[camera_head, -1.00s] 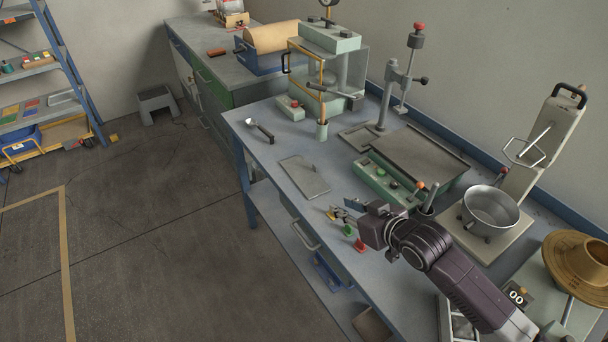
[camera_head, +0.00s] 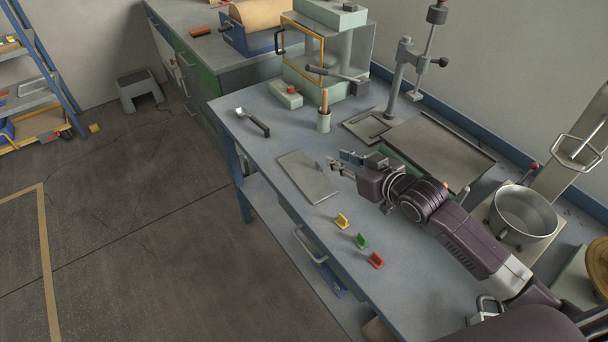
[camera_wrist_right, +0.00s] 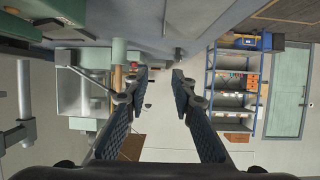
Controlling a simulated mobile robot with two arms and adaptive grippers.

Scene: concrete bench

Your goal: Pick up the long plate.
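The long plate (camera_head: 308,178) is a thin, flat, grey rectangle lying on the bench top near its front edge in the head view. I cannot pick it out in the right wrist view. My right gripper (camera_head: 343,162) is just to the right of the plate, with its fingers pointing left toward it. Whether it is above the bench or how high, I cannot tell exactly. In the right wrist view its two fingers (camera_wrist_right: 160,84) are spread apart with nothing between them. My left gripper is not in view.
Yellow (camera_head: 342,221), green (camera_head: 361,241) and red (camera_head: 376,260) small pieces stand along the front edge. A ladle-like tool (camera_head: 253,122) lies beyond the plate. A cup with a wooden handle (camera_head: 323,121), a press tray (camera_head: 437,150) and a metal pot (camera_head: 524,213) stand behind.

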